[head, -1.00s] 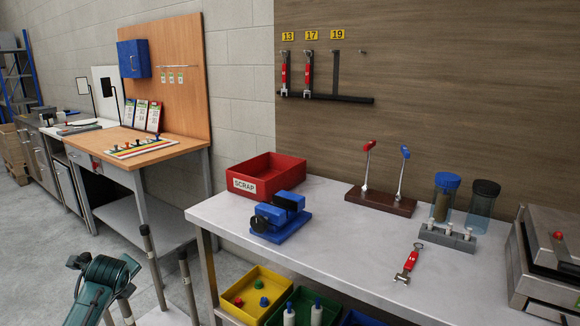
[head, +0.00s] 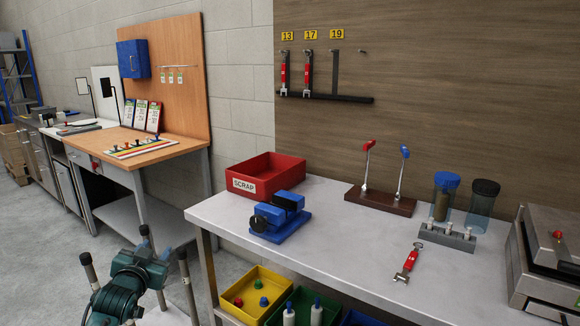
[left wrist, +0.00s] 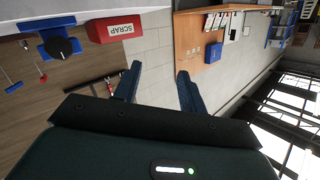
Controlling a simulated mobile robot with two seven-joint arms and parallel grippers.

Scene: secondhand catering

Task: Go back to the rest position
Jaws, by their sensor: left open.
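My left gripper (head: 146,258) is at the lower left of the head view, beside the workbench's left end and clear of its top. In the left wrist view, its two dark fingers (left wrist: 158,84) stand apart with nothing between them. My right gripper is not in view. A red-handled wrench (head: 407,263) lies loose on the light workbench (head: 340,250), well to the right of my left gripper.
Upright posts (head: 186,280) stand close around my left arm. The workbench holds a red scrap bin (head: 265,175), a blue vise (head: 281,218) and a wooden stand (head: 381,201). A yellow bin (head: 255,294) sits below. Open floor (head: 40,235) lies left.

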